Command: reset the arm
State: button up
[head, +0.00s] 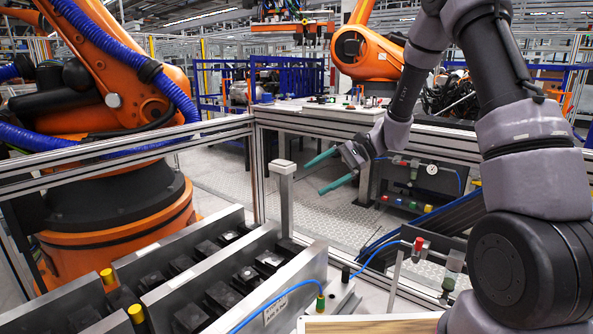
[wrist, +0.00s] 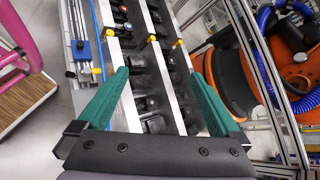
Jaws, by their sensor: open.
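My gripper (head: 313,180) has two green fingers and is open, with nothing between them. In the head view it hangs at the end of my grey and black arm, right of the picture's middle, pointing left and slightly down. It appears near the grey post and apart from it. In the wrist view my gripper (wrist: 160,75) shows with its fingers spread wide, and metal-walled racks of dark parts show beyond and between them.
Metal racks (head: 312,262) with black parts and yellow caps stand at the front left. A grey post (head: 286,195) rises behind them. An orange robot (head: 120,90) stands at the left behind aluminium rails. Blue hoses and a gauge panel (head: 425,172) are at the right.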

jog(key=s+d+r+n+t+h, duration=0.5)
jog(key=s+d+r+t+h, duration=0.3)
jog(key=s+d+r, duration=1)
jog(key=s+r+h, duration=0.1)
jog(key=s+r, duration=0.2)
jog(key=s, duration=0.1)
jog(key=shift+r+t+h, duration=0.2)
jog(key=shift+t+h, duration=0.2)
